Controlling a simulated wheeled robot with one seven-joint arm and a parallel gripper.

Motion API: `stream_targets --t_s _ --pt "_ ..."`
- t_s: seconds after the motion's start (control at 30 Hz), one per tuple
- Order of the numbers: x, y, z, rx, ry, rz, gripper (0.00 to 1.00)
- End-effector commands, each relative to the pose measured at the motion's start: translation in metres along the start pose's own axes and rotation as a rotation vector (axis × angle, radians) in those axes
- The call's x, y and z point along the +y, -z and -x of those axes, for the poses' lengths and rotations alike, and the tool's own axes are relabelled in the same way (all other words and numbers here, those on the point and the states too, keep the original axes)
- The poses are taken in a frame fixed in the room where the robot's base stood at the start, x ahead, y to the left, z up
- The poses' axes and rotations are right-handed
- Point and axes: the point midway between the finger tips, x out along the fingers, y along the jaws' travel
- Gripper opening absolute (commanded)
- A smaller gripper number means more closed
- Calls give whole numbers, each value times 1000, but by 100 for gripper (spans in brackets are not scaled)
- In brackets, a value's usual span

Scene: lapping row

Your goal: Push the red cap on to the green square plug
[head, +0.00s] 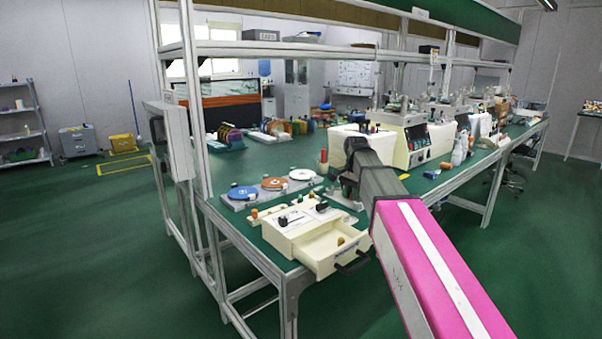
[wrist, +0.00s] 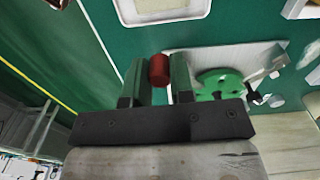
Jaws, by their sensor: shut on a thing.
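The red cap (wrist: 158,70) is a small red cylinder held between the two fingers of my gripper (wrist: 157,75) in the wrist view. The fingers are shut on it, above the green bench top. I cannot pick out the green square plug with certainty in either view.
A cream box with an open drawer (head: 325,262) stands at the near bench end. Behind it is a plate with blue (head: 242,192), orange and white discs. A green round piece (wrist: 220,84) lies on a pale plate beside my gripper. Machines stand further back.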

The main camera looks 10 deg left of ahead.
Motion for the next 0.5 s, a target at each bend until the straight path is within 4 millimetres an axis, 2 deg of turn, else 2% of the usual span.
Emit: stream_targets --t_s 0.03,0.2,0.4,0.5 --pt "-29 -3 6 0 1 -65 0" --pt "-99 -28 23 0 0 -317 0" --pt "-162 -60 38 0 0 -560 0" --pt "-180 -71 43 0 0 -639 0"
